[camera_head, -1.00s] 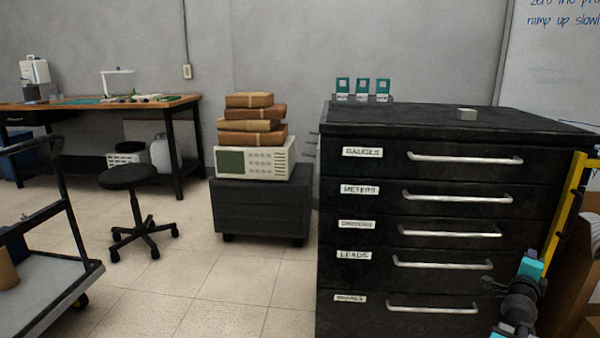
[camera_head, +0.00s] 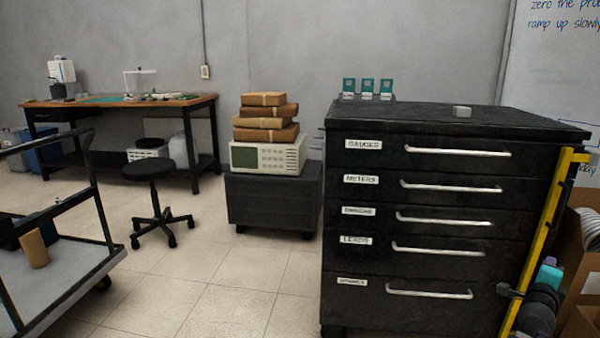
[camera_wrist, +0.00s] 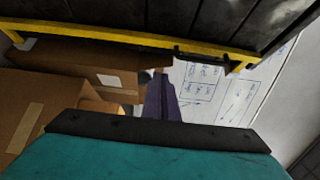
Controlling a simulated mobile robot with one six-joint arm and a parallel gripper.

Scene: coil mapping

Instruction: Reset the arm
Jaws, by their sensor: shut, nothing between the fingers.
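My arm shows at the lower right of the head view, in front of the yellow frame beside the black drawer cabinet (camera_head: 440,220). In the wrist view my gripper (camera_wrist: 162,88) is shut, its dark fingers together with nothing between them. The teal and black wrist housing fills the bottom of that view. Beyond the fingers are cardboard boxes (camera_wrist: 60,105) on the left and the whiteboard (camera_wrist: 215,85) on the right. The fingertips are not clear in the head view.
The yellow frame (camera_head: 548,235) stands close to my arm, and it crosses the top of the wrist view. A cart (camera_head: 75,275), a stool (camera_head: 150,172) and a low cabinet (camera_head: 270,200) stand to the left.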

